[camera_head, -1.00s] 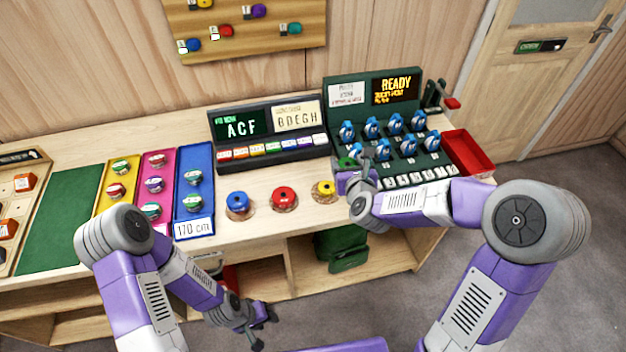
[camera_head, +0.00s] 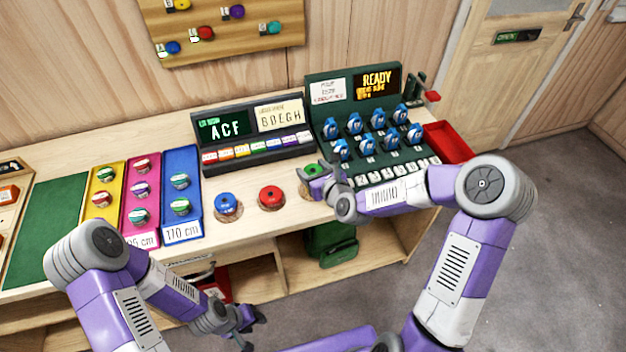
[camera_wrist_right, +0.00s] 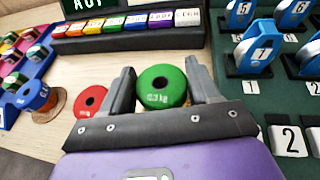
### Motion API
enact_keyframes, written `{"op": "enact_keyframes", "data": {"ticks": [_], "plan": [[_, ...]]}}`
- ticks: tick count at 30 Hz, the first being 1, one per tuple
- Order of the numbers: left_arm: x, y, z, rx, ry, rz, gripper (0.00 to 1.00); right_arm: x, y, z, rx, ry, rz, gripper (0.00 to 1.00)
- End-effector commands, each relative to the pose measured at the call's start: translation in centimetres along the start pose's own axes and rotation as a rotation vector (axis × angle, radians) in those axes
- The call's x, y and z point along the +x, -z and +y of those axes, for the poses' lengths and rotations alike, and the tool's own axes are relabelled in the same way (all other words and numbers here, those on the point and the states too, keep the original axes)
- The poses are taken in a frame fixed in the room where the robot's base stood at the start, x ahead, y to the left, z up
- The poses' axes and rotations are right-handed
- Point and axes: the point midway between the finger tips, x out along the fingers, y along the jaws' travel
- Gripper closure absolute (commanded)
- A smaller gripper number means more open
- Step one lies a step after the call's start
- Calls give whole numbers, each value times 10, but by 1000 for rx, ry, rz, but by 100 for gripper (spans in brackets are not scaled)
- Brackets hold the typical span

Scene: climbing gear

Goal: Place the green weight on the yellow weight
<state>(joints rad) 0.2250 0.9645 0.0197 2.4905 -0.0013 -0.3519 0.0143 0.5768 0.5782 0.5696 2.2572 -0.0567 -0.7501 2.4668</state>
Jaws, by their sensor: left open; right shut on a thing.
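The green weight (camera_head: 312,170) is a thick disc with a centre hole; it also shows in the right wrist view (camera_wrist_right: 160,88), marked 0.3 kg. My right gripper (camera_head: 311,181) is shut on it, with one finger on each side. It holds the green weight over the spot at the right end of the weight row, where the yellow weight was visible earlier. The yellow weight is now hidden behind the gripper and green weight, so I cannot tell whether they touch. My left gripper (camera_head: 250,328) is open and empty, low in front of the bench.
A red weight (camera_head: 271,197) and a blue weight (camera_head: 228,206) sit on round wooden bases left of the right gripper. A dark green rack with blue pulleys (camera_head: 354,124) stands to its right. Coloured label blocks (camera_head: 255,149) line the display behind.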

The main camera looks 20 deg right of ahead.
Motion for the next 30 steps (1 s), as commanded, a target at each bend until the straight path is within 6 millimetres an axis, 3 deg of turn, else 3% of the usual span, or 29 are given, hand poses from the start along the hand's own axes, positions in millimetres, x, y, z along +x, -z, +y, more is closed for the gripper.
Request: {"op": "enact_keyframes", "data": {"ticks": [7, 19, 20, 24, 30], "plan": [[10, 0, -4, 0, 0, 0, 57, 12, 31, 1, 1, -1, -1, 82], [14, 0, -5, 0, 0, 0, 57, 13, 36, 0, 0, 1, -2, 82], [13, 0, -5, 0, 0, 0, 57, 13, 36, 0, 1, 0, 0, 36], [12, 0, -5, 0, 0, 0, 57, 13, 36, 0, 1, 0, 0, 15], [12, 0, -5, 0, 0, 0, 57, 13, 36, 0, 1, 0, 0, 13]]}}
